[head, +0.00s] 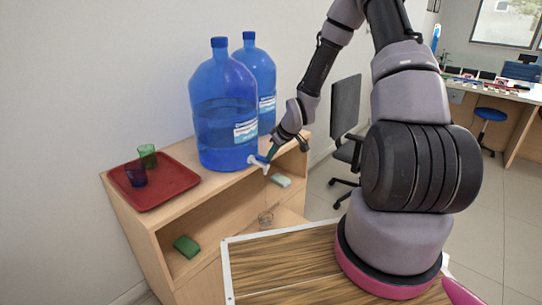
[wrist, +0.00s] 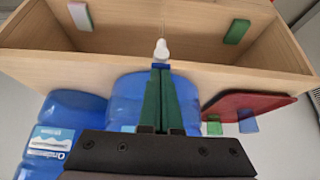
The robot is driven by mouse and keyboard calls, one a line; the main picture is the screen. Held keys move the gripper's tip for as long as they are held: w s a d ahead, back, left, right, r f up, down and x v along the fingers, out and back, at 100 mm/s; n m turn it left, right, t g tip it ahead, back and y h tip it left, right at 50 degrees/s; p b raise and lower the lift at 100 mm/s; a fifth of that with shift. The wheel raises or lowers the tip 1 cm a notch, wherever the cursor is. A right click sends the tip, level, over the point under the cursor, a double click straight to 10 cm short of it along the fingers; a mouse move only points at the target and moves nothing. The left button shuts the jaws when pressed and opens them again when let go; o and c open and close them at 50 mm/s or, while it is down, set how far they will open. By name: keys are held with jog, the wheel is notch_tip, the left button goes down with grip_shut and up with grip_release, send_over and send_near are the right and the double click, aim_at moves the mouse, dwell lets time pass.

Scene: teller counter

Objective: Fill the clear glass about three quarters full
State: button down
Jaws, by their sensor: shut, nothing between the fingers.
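The clear glass (head: 265,219) stands low in front of the shelf unit, below the white tap (head: 259,161) of the front blue water bottle (head: 222,115). A thin line like a water stream runs down from the tap toward the glass. The glass is small and its fill level cannot be told. My gripper (head: 272,152) is shut and empty, its green fingertips at the tap's blue lever. In the wrist view the shut fingers (wrist: 159,72) reach the tap (wrist: 161,50), and the thin line continues from the spout. The glass does not show clearly there.
A red tray (head: 160,192) holds a green cup (head: 147,155) and a dark blue cup (head: 136,174). A second bottle (head: 262,75) stands behind. A green block (head: 187,246) and a pale block (head: 281,181) lie in the open shelf (head: 215,226).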

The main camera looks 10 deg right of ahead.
jog(key=shift+r, duration=0.8)
